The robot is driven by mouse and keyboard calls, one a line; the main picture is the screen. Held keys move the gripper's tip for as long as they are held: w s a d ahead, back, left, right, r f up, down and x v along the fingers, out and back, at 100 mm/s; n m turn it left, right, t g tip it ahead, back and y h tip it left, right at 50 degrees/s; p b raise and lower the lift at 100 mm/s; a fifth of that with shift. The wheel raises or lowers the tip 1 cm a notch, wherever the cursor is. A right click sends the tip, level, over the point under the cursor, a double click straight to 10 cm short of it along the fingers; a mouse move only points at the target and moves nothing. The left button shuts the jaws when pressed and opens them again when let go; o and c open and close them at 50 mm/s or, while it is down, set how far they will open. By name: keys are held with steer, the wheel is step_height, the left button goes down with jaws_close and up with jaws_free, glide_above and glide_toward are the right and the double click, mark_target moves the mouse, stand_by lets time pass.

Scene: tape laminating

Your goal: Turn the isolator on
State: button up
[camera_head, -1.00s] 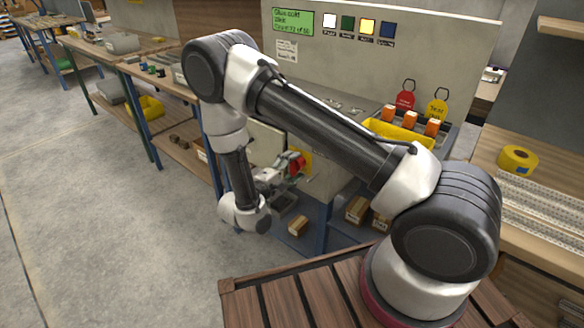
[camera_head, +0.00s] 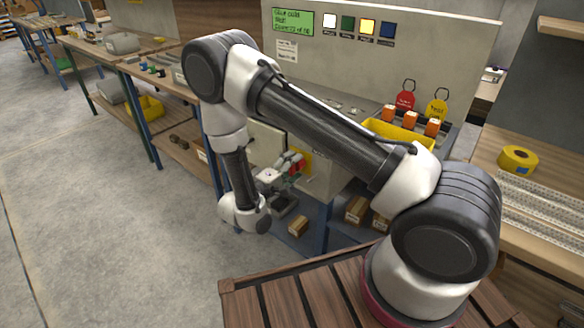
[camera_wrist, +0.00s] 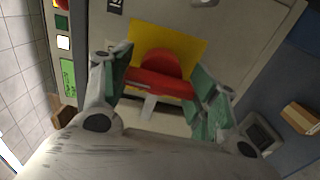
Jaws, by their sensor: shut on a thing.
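The isolator has a red handle (camera_wrist: 158,80) on a yellow plate (camera_wrist: 185,45), fixed to a grey panel face. In the wrist view my gripper (camera_wrist: 165,88) has its two green-padded fingers on either side of the red handle, shut on it. In the head view my gripper (camera_head: 283,175) is at the side of the workstation, with the red handle (camera_head: 297,161) at its fingertips and the yellow plate (camera_head: 305,158) behind. My forearm hides part of the panel. Any markings on the isolator are too small to read.
A grey panel (camera_head: 430,50) carries a green display (camera_head: 293,20) and several coloured buttons. A yellow bin (camera_head: 400,134), red and yellow tags and orange-topped pieces are behind my arm. Cardboard boxes (camera_head: 298,226) sit on the lower shelf. Floor to the left is clear.

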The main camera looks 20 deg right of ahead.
steer(key=o, duration=1.5)
steer(key=shift+c, duration=0.2)
steer(key=shift+a, duration=0.1)
steer(key=v, duration=1.2)
